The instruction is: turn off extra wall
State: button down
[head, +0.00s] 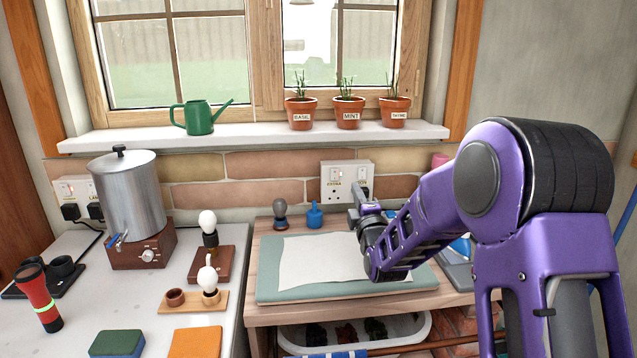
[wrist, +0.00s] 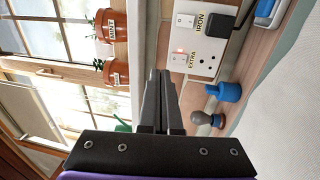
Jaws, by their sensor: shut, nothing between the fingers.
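A white double wall socket (head: 338,194) is on the brick wall behind the bench. In the wrist view, its EXTRA switch (wrist: 178,60) has a small red light lit beside it. The socket holes by EXTRA are empty. The other half, marked IRON, has its own switch (wrist: 185,20) and a black plug (wrist: 222,24) in it. My gripper (wrist: 160,73) is shut and empty. Its fingertips show just left of the EXTRA switch in the wrist view; I cannot tell whether they touch. In the head view, my gripper (head: 357,192) is in front of the socket's right part.
A blue bottle (head: 315,216) and a grey-knobbed stamp (head: 280,214) stand below the socket. A padded board with white cloth (head: 320,262) lies under my arm. Potted herbs (head: 347,112) and a green watering can (head: 199,117) stand on the sill above. Another double socket (head: 75,190) is at left.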

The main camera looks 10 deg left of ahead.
aim_at(335, 172)
jog(key=a+f, duration=0.1)
jog(key=s+a+f, duration=0.1)
jog(key=f, duration=0.1)
jog(key=shift+s+a+f, duration=0.1)
jog(key=shift+s+f, duration=0.05)
jog(key=shift+f, duration=0.05)
jog(key=x, duration=1.4)
jog(key=shift+f, duration=0.1)
